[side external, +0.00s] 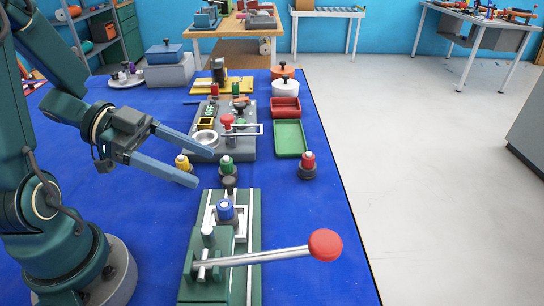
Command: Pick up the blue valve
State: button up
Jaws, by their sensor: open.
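The blue valve (226,209) has a blue collar and a pale top. It sits in a pale square frame on the green lever fixture (244,285) at the front of the blue table. My gripper (205,168) is open and empty, with its two long blue fingers pointing right. In the picture its fingertips are above and to the left of the blue valve, apart from it. The lower finger crosses in front of the area by the yellow valve (183,161). The height of the fingers above the table is hard to tell.
A long lever with a red ball (325,244) reaches right from the fixture. A green valve (227,164) and a red valve (307,160) stand behind the blue one. A grey panel fixture (240,146), a red tray (285,108) and a green tray (290,139) are farther back.

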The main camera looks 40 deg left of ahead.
send_near(226, 208)
jog(key=w+d+f, duration=0.2)
jog(key=w+d, duration=0.1)
jog(key=shift+f, duration=0.85)
jog(key=shift+x, duration=2.5)
grip_shut()
jog(key=shift+r, duration=0.15)
